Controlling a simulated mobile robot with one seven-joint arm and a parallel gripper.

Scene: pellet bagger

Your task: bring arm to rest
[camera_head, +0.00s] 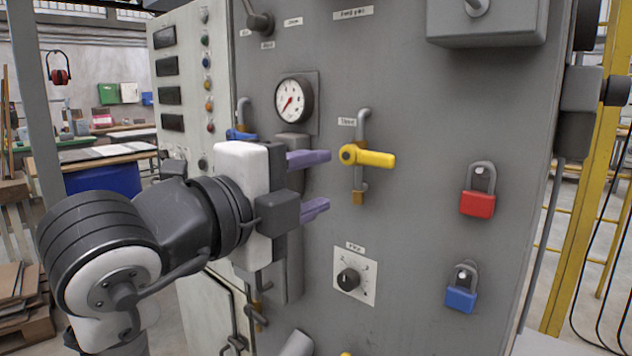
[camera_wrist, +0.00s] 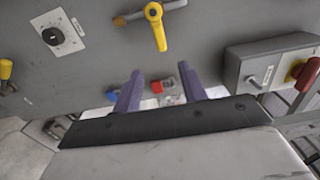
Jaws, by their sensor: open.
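My gripper (camera_head: 312,183) is open and empty in front of the grey machine panel (camera_head: 420,100), with two purple fingers pointing toward the panel. It sits just left of a yellow valve handle (camera_head: 375,158), apart from it as far as I can tell. In the wrist view the fingers of my gripper (camera_wrist: 163,95) are spread with nothing between them, and the yellow handle (camera_wrist: 157,28) shows beyond them.
The panel carries a gauge (camera_head: 293,100), a black knob (camera_head: 348,279), a red padlock (camera_head: 478,200) and a blue padlock (camera_head: 461,290). A grey box with a red knob (camera_wrist: 305,73) juts out at right. A yellow post (camera_head: 590,180) stands right of the panel.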

